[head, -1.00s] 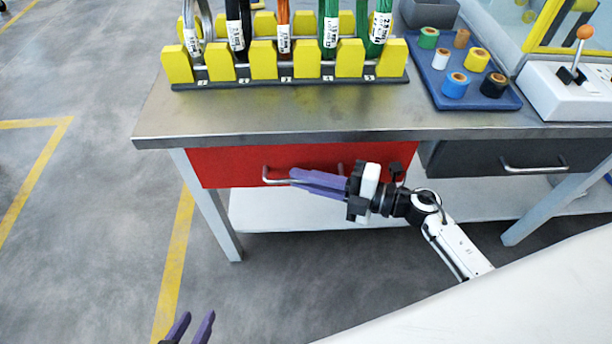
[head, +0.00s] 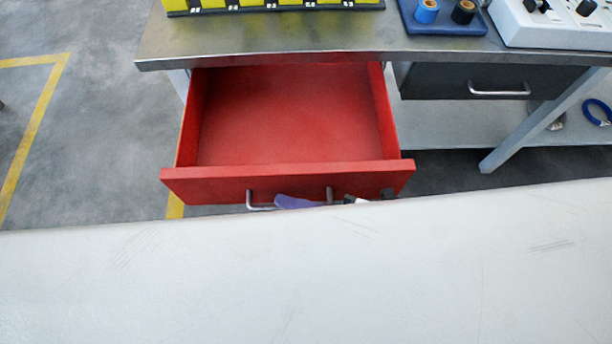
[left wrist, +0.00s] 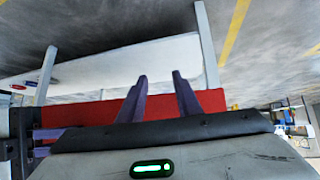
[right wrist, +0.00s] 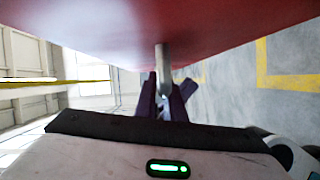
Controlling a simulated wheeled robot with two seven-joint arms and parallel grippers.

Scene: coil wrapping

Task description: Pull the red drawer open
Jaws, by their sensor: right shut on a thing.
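The red drawer (head: 290,184) stands pulled out from under the bench, and its inside is bare. Its metal handle (head: 259,208) is on the front panel and also shows in the right wrist view (right wrist: 163,62). My right gripper (head: 298,202) is shut on the handle. Its purple fingers (right wrist: 164,98) lie on both sides of the bar; most of this gripper is hidden in the head view. My left gripper (left wrist: 159,95) is out of the head view. In the left wrist view its fingers are apart and empty, with the red drawer (left wrist: 220,98) behind them.
The metal bench top (head: 270,48) lies above the drawer. A yellow rack (head: 275,5), a blue tray (head: 443,25) and a white control box (head: 550,30) stand on it. A dark closed drawer (head: 430,80) is to the right. Grey floor lies free at the left.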

